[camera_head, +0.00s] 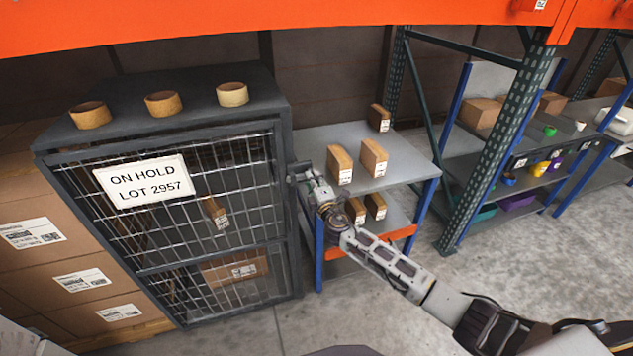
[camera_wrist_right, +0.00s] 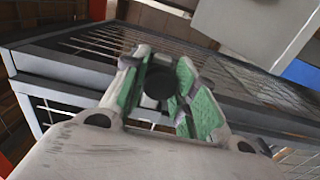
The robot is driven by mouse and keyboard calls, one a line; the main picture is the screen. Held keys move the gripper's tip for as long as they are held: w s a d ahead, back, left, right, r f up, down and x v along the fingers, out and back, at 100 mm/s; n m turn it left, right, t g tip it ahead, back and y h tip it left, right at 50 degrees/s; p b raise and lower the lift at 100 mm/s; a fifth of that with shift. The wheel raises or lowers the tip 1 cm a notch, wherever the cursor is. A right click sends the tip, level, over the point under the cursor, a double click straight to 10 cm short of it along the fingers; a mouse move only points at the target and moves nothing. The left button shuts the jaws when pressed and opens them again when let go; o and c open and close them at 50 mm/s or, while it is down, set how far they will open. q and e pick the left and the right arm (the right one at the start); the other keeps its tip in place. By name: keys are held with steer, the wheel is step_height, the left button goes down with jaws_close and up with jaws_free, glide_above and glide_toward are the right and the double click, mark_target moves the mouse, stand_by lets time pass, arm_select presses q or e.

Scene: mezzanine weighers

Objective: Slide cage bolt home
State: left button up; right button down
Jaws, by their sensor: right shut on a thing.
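The dark mesh cage (camera_head: 165,100) stands at the left, with a sign reading "ON HOLD LOT 2957" (camera_head: 143,181) on its mesh front. My right gripper (camera_head: 299,172) is at the cage's right front edge, at about the height of the sign. In the right wrist view its green-padded fingers (camera_wrist_right: 161,92) are closed around a dark round knob (camera_wrist_right: 160,84), which appears to be the bolt's handle. The rest of the bolt is hidden behind the fingers, so I cannot tell how far it is slid. My left gripper is not in view.
Several tape rolls (camera_head: 164,103) sit on the cage top. Cartons show inside behind the mesh. A grey shelf table (camera_head: 330,132) with small boxes stands close at the right of my right gripper. A green rack upright (camera_head: 497,140) stands further right. The floor in front is clear.

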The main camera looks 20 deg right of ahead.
mark_target(300, 179)
steer(key=shift+s+a+f, duration=0.1)
steer(key=shift+s+a, duration=0.05)
steer(key=shift+a, duration=1.8)
steer(key=c, duration=1.1)
jaws_free()
steer(key=shift+a, duration=0.2)
steer(key=shift+d, duration=0.1)
steer(key=s, duration=1.2)
steer(key=shift+d, duration=0.2)
